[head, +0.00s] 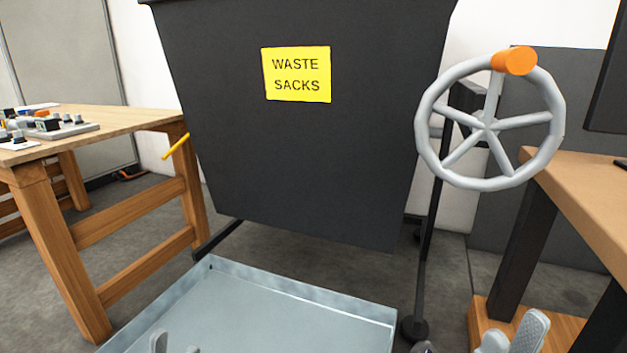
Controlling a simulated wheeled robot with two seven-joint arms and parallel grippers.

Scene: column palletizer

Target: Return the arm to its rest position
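My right gripper (513,335) is at the bottom right edge, in front of the wooden bench on the right. Its two grey fingers stand apart with nothing seen between them; the rest of it is cut off by the frame. My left gripper (175,346) shows only as two grey fingertips at the bottom edge, over the metal tray (345,303). They are apart, with nothing seen between them. Most of both arms is out of view.
A dark bin labelled "WASTE SACKS" (290,150) stands tilted behind the tray. A grey handwheel with an orange knob (515,61) is at its right. Wooden benches stand left (150,124) and right (580,185). A yellow handle (176,147) sticks out from the left bench.

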